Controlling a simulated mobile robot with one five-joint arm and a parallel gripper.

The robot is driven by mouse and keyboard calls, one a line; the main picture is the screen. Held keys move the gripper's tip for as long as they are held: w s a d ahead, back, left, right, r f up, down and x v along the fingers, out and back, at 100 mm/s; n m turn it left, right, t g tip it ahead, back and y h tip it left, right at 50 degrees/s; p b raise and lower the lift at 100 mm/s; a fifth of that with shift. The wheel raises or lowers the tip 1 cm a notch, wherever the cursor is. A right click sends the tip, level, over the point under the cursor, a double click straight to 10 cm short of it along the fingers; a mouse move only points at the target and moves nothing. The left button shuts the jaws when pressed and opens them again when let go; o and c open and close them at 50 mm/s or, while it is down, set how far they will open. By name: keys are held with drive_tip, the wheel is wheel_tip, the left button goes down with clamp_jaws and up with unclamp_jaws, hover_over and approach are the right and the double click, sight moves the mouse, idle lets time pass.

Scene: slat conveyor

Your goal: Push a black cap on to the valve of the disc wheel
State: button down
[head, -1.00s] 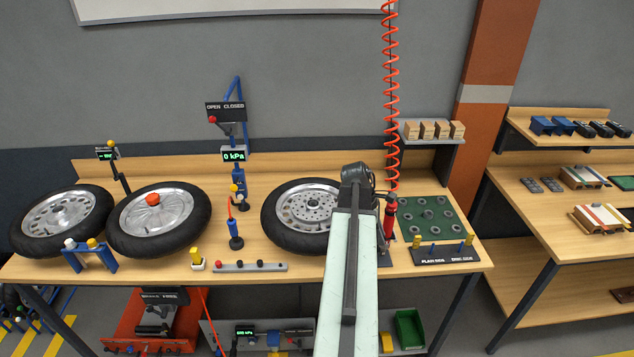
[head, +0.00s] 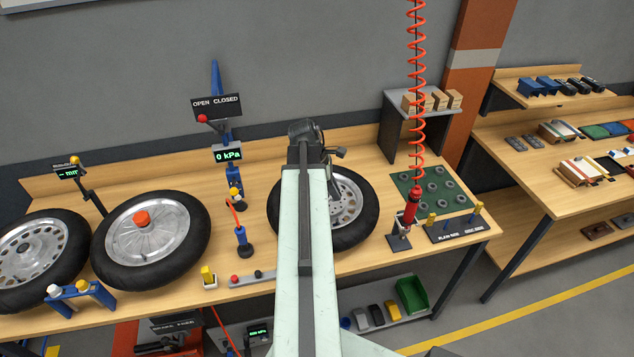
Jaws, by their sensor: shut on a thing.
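The right-hand wheel (head: 359,212) in the head view lies flat on the bench, with a black tyre and a perforated metal disc at its centre. My arm covers its left and middle parts. Its valve cannot be made out. A grey strip (head: 246,281) at the bench's front edge carries a red knob (head: 234,280) and a small black cap-like piece (head: 258,273). My arm hides the strip's right end. My gripper's fingers are hidden behind my arm, whose far end is over the wheel, so what they hold does not show.
A blue post (head: 240,240) stands left of my arm. A red tool (head: 411,208) hangs on a coiled hose right of the wheel, beside a green tray (head: 407,186).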

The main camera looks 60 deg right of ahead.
drive_tip(key=shift+s+f+b, duration=0.1)
drive_tip(key=shift+f+b, duration=4.1)
drive_tip(key=shift+b, duration=0.05)
drive_tip(key=shift+d, duration=0.15)
drive_tip(key=shift+f+b, duration=0.8)
drive_tip(key=c, duration=1.2)
unclamp_jaws()
drive_tip(key=shift+c, duration=0.2)
wheel_tip(320, 180, up, 11)
drive_tip(key=p, duration=1.1)
drive_tip(key=shift+r, duration=0.15)
